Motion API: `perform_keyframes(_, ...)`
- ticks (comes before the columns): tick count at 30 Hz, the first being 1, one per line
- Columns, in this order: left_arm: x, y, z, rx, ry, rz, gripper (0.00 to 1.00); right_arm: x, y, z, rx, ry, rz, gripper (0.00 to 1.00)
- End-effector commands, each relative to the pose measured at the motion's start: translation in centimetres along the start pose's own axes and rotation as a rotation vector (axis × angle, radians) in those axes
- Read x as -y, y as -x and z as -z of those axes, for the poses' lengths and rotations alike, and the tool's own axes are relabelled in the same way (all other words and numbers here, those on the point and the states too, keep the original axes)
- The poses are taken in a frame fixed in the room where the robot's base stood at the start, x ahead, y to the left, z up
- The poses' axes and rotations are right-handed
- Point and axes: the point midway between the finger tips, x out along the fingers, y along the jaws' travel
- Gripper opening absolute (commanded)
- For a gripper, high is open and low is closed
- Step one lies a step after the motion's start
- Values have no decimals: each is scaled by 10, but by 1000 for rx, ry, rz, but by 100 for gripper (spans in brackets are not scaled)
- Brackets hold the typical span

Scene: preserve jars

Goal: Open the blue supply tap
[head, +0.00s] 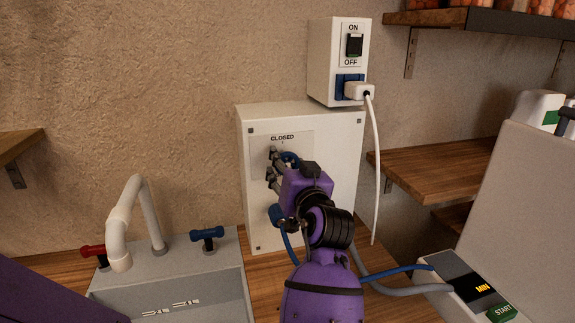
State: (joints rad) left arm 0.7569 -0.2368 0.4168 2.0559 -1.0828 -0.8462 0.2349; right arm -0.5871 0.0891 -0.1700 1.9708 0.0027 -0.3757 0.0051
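A white wall box (345,125) carries a panel marked CLOSED (282,138). A blue handle (290,156), which looks like the supply tap, shows in part below that label. My purple arm rises from the bottom middle, apparently the right one, and its gripper (276,167) is at the panel, right at the blue handle. The wrist covers much of the handle and the fittings. I cannot tell whether the fingers touch the handle or how far apart they are. My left gripper is out of view.
A grey sink (190,290) with a white spout (128,205), a red tap (93,251) and a blue tap (207,235) is at left. A switch box (325,60) with a plugged-in white cord is above. A machine with a START button (502,313) and hoses is at right.

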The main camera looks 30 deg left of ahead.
Motion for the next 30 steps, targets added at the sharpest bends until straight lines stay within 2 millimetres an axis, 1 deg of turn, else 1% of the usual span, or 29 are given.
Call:
perform_keyframes(1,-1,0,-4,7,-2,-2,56,1,0,-1,2,0,1,50)
perform_keyframes(2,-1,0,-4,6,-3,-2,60,1,0,-2,2,0,2,50)
perform_keyframes(3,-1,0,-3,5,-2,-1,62,1,0,-2,3,0,2,50)
perform_keyframes(10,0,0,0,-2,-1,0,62,2,0,-2,4,-5,2,50)
perform_keyframes(13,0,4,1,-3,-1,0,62,3,0,-3,5,-10,0,50)
perform_keyframes(17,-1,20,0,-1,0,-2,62,2,0,-2,3,-8,0,50)
perform_keyframes(21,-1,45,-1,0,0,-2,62,2,0,-1,2,-7,0,50)
perform_keyframes(24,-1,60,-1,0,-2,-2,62,2,0,-1,2,-6,0,50)
perform_keyframes(27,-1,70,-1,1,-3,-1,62,2,0,0,1,-6,0,50)
perform_keyframes(30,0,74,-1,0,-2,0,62,2,0,0,1,-6,0,50)
